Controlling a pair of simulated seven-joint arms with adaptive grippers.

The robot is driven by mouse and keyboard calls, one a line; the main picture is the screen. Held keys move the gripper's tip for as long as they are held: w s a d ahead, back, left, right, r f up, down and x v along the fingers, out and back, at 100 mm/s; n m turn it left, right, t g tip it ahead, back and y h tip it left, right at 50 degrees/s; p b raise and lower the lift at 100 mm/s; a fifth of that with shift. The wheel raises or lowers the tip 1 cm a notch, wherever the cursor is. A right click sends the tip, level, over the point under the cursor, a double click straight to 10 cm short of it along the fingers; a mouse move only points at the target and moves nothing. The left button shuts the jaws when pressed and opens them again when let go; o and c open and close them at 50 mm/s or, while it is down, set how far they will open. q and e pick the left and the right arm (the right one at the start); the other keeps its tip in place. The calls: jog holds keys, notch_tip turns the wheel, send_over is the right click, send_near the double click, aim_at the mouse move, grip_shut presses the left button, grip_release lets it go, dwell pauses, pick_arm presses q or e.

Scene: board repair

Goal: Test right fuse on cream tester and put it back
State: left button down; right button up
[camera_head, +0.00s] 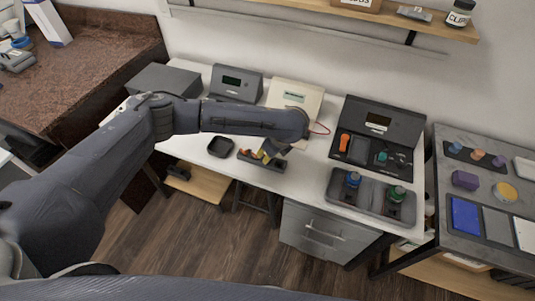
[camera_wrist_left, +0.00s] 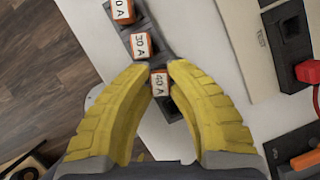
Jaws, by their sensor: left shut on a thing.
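My left gripper (camera_head: 269,153) has yellow fingers and reaches down over the dark fuse holder (camera_head: 277,165) at the table's front. In the left wrist view the fingertips (camera_wrist_left: 162,72) are closed on the orange-sided 40 A fuse (camera_wrist_left: 159,84), at the end of the row. This fuse still appears in or just at the holder (camera_wrist_left: 148,22); I cannot tell if it is lifted. The 30 A fuse (camera_wrist_left: 141,45) and another fuse (camera_wrist_left: 122,10) sit beside it in the row. The cream tester (camera_head: 296,95) stands behind my arm, its lower part hidden. My right gripper is out of view.
A black tray (camera_head: 220,147) lies left of the holder. A grey device (camera_head: 236,85) is left of the tester. At right are a dark case (camera_head: 379,118) and a grey tray (camera_head: 372,196) with blue and green knobbed parts. A red part (camera_wrist_left: 307,72) is near the tester's black socket (camera_wrist_left: 288,42).

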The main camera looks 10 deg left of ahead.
pick_arm(q)
jog(key=shift+f, duration=0.45)
dwell(0.7)
jog(key=c, duration=0.9)
grip_release()
jog(key=shift+r, duration=1.55)
jog(key=shift+r, duration=3)
